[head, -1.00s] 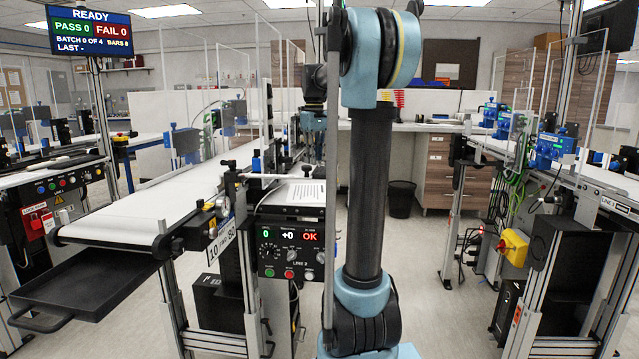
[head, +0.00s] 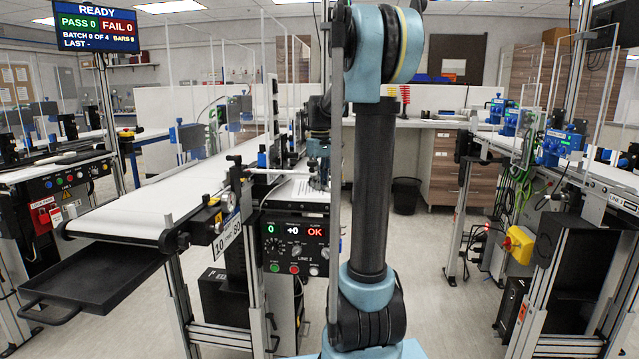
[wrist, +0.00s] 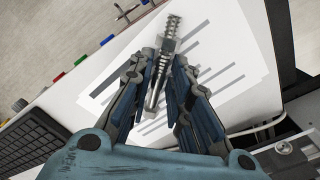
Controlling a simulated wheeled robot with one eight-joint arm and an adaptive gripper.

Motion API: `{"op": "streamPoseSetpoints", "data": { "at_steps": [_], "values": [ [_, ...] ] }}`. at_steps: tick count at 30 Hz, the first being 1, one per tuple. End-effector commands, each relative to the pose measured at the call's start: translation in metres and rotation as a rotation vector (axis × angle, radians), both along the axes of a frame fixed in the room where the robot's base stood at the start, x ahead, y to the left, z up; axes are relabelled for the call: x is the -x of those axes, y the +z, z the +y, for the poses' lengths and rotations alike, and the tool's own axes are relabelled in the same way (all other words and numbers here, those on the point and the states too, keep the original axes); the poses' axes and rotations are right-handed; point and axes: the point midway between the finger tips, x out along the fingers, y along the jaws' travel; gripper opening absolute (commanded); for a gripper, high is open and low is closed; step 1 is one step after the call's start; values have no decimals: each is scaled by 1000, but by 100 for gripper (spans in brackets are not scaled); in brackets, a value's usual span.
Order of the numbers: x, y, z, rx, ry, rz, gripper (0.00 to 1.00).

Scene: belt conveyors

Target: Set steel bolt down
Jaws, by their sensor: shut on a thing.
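The steel bolt (wrist: 161,72) is a shiny metal rod with a ridged, threaded upper part. It is between the fingers of my gripper (wrist: 161,82) in the wrist view, and the gripper is shut on it. Below the bolt lies a white sheet with grey printed bars (wrist: 215,50); I cannot tell whether the bolt touches it. In the head view my gripper (head: 318,178) is small and partly behind my own arm, over the top of the line 2 control box (head: 296,245). The bolt cannot be made out there.
A white belt conveyor (head: 150,205) runs at left, with a black tray (head: 95,285) at its near end. Clear upright panels and a post stand near my gripper. In the wrist view a black keyboard-like panel (wrist: 32,140) lies at left. Another conveyor line (head: 600,175) is at right.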

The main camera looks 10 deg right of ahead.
Motion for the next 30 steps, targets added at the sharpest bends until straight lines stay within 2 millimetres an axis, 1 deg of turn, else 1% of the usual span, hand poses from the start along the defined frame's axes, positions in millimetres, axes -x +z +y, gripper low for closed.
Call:
{"op": "streamPoseSetpoints", "data": {
  "at_steps": [8,9,11,23,26,30],
  "values": [
    [0,-1,0,0,0,0,0],
    [0,-1,0,0,0,0,25],
    [0,-1,0,0,0,0,38],
    [0,2,0,0,1,0,38],
    [0,10,1,0,1,0,38],
    [0,31,1,0,1,0,38]
  ]
}}
